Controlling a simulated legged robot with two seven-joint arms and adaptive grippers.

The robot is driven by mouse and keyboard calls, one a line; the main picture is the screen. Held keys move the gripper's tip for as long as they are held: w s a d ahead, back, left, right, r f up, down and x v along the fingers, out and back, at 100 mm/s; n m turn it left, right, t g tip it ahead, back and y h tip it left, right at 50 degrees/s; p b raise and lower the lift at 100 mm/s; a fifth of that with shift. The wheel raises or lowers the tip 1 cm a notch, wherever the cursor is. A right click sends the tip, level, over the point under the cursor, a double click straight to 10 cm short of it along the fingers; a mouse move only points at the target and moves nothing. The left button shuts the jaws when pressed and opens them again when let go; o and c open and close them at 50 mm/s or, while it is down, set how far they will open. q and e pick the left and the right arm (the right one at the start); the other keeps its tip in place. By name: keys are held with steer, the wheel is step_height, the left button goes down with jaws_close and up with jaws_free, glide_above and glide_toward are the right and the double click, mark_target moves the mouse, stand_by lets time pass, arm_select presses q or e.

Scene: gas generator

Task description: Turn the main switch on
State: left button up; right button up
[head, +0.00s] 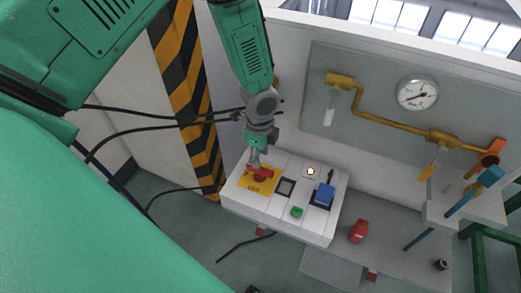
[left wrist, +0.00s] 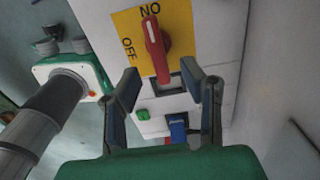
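The main switch, a red rotary handle (head: 262,174) on a yellow plate (head: 258,187), sits at the left end of the white control box (head: 287,222). In the left wrist view the red handle (left wrist: 156,48) points up, its tip at the letters that look like "NO"; "OFF" stands to its left on the plate (left wrist: 182,22). My left gripper (head: 254,160) is over the switch. In the left wrist view its two fingers (left wrist: 160,88) are spread apart, with the handle's lower end seen between and beyond them. I cannot tell whether they touch it. My right gripper is not in view.
The box also carries a green button (head: 297,211), a blue switch (head: 324,194) and a small light (head: 310,171). A yellow pipe (head: 373,116) and a gauge (head: 417,94) are on the wall panel behind. Black cables (head: 165,125) hang on the left.

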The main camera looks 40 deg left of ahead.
arm_select(q)
step_height(320, 180, up, 6)
steer(key=shift+r, duration=0.2)
stand_by(0.4)
steer(key=shift+f, duration=0.1)
steer(key=s+d+f+n+h+b, duration=0.2)
steer(key=s+d+f+n+b, duration=0.15)
steer(key=s+f+n, duration=0.6)
steer(key=s+a+f+n+y+b, duration=0.1)
steer(key=s+f+n, duration=0.2)
steer(key=s, duration=0.4)
steer(key=s+a+f+n+y, duration=0.1)
steer(key=s+f+n, duration=0.2)
steer(key=s, duration=0.5)
steer(key=shift+f+t+b, duration=0.2)
steer(key=shift+t+b, duration=0.1)
steer(key=shift+b, duration=0.1)
